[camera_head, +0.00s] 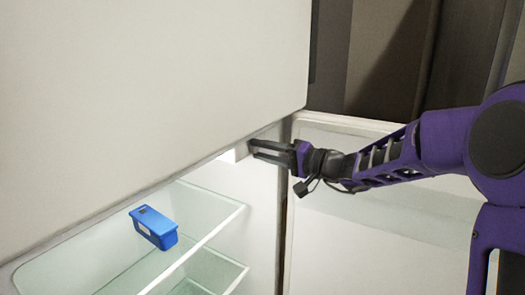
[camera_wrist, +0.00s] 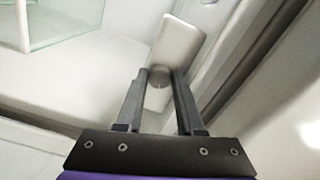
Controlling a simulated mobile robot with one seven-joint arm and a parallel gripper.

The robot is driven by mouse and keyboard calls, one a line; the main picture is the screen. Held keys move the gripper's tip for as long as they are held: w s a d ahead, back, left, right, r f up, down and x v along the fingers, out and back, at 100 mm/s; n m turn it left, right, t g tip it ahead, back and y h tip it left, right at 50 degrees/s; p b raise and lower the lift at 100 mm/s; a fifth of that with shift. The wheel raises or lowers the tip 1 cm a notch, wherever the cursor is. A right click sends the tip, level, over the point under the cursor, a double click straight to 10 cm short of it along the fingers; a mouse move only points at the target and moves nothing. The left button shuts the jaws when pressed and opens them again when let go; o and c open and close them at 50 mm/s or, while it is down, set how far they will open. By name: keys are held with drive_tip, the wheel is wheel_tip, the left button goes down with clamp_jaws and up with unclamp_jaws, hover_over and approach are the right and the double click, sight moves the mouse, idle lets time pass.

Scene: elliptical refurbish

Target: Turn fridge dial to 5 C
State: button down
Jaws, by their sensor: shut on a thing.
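My gripper (camera_head: 256,150) reaches in from the right at the top of the open fridge compartment. In the wrist view my gripper (camera_wrist: 159,80) has its two dark fingers closed on the sides of a small grey round dial (camera_wrist: 158,76). The dial sits on a pale box-like housing (camera_wrist: 181,42). The housing also shows as a white block (camera_head: 231,154) left of the fingertips in the head view. The dial itself is hidden there by the fingers. I cannot read any temperature marks or setting.
A blue box (camera_head: 153,227) sits on a glass shelf (camera_head: 218,222) below and left of my gripper. The opened fridge door (camera_head: 375,235) is on the right, beneath my arm. A large pale panel (camera_head: 150,85) fills the upper left. The fridge wall is close beside my fingers.

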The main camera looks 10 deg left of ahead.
drive_tip(key=shift+n, duration=1.1)
drive_tip(key=c, duration=0.6)
unclamp_jaws()
drive_tip(key=shift+o, duration=0.2)
drive_tip(key=shift+d, duration=0.15)
